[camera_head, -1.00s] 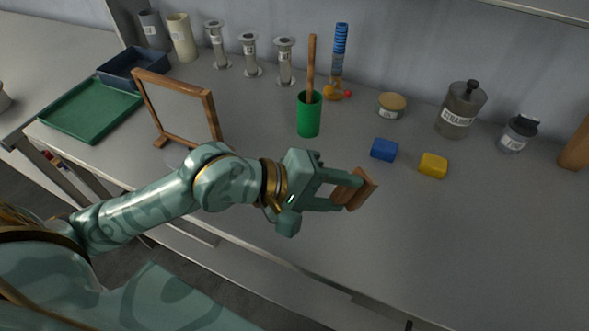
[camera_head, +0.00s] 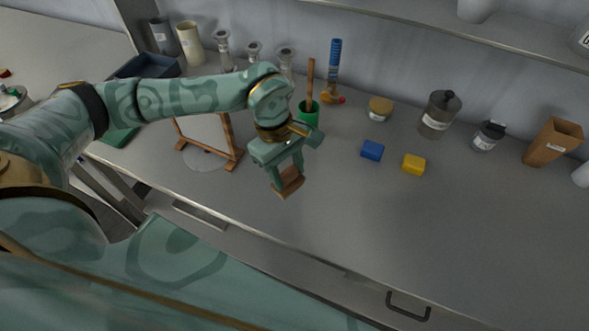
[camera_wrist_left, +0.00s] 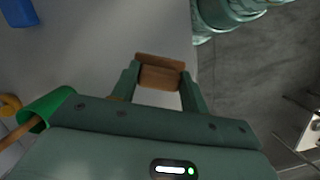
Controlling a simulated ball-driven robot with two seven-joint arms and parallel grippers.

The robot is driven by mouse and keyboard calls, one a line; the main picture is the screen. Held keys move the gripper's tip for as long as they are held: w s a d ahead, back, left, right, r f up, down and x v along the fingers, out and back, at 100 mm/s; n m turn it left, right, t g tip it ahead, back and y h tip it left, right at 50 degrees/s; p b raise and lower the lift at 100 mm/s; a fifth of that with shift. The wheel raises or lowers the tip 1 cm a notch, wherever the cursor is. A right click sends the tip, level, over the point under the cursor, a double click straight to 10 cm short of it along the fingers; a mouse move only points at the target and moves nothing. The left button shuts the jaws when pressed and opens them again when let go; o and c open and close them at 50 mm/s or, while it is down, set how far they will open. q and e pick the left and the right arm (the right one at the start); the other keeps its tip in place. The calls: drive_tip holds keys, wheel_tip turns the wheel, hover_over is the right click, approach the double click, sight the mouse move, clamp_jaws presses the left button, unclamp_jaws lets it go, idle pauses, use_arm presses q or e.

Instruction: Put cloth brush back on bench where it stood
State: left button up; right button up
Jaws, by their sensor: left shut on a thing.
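The cloth brush (camera_head: 289,184) is a small brown wooden block with a paler side. My left gripper (camera_head: 287,172) is shut on it and points downward near the front part of the grey bench (camera_head: 400,225). In the left wrist view the brush (camera_wrist_left: 160,73) sits between the two fingertips of the left gripper (camera_wrist_left: 160,85), with the bench edge close beside it. I cannot tell whether the brush touches the bench top. My right gripper is not in view.
A green cup (camera_head: 309,112) with a wooden handle stands just behind my left gripper. A wooden frame (camera_head: 230,140) stands to its left. Blue (camera_head: 372,150) and yellow (camera_head: 413,164) blocks lie to its right. The bench's front right is clear.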

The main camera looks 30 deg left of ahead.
use_arm(q)
drive_tip(key=w+f, duration=0.2)
drive_tip(key=f, duration=0.1)
drive_tip(key=w+a+f, duration=0.1)
drive_tip(key=w+f, duration=0.1)
drive_tip(key=f, duration=0.1)
drive_tip(key=w+f, duration=0.2)
drive_tip(key=f, duration=0.2)
drive_tip(key=shift+w+a+b, duration=0.35)
drive_tip(key=shift+a+b, duration=0.05)
drive_tip(key=o, duration=1.3)
drive_tip(key=v, duration=1.2)
